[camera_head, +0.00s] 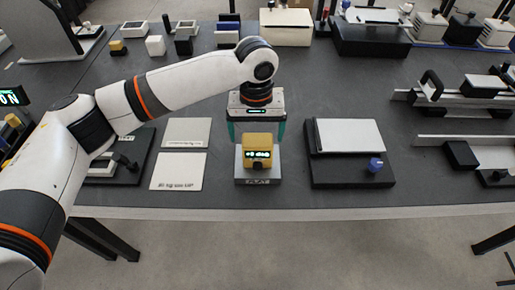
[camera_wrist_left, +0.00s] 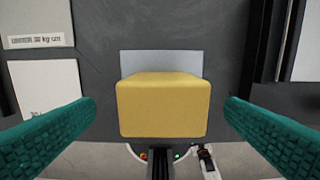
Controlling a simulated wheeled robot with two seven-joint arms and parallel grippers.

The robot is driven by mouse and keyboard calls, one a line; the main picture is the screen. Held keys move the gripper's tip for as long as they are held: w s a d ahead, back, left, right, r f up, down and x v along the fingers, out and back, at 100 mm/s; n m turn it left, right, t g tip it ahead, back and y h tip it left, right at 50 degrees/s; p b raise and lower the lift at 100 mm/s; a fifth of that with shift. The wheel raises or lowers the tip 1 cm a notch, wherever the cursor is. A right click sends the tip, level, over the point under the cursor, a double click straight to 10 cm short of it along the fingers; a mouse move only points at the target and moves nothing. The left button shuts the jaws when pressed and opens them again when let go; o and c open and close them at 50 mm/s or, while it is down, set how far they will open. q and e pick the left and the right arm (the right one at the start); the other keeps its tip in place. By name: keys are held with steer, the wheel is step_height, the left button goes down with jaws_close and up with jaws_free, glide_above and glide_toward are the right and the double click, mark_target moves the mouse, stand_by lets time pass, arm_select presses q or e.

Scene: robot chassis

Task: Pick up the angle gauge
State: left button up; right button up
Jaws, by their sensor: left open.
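The angle gauge (camera_head: 257,150) is a small yellow block with a lit green display and a dark knob on its front. It sits on a light grey plate (camera_head: 258,182) near the front edge of the table. In the left wrist view the gauge (camera_wrist_left: 163,104) shows as a yellow block in the middle, with part of the plate (camera_wrist_left: 160,60) behind it. My left gripper (camera_head: 257,133) is above the gauge, pointing down. Its green fingers (camera_wrist_left: 160,122) are open, one on each side of the gauge, with gaps between. My right gripper is not in view.
Two pale flat panels (camera_head: 181,170) lie left of the plate. A dark base with a white top (camera_head: 350,136) and a blue knob (camera_head: 375,165) stands to the right. Rail devices (camera_head: 465,95) are at far right. Small blocks and boxes line the table's back.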

mark_target(258, 140)
arm_select(q)
steer(key=f, duration=0.4)
steer(key=shift+s+d+f, duration=0.15)
steer(key=shift+s+f, duration=0.05)
steer(key=shift+f, duration=0.3)
steer(key=shift+c, duration=0.2)
steer(key=c, duration=1.3)
steer(key=shift+o, duration=0.2)
step_height(258, 140, up, 10)
steer(key=shift+r, duration=0.1)
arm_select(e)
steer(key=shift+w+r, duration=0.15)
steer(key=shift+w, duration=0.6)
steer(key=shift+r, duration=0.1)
arm_select(q)
steer(key=shift+p, duration=0.95)
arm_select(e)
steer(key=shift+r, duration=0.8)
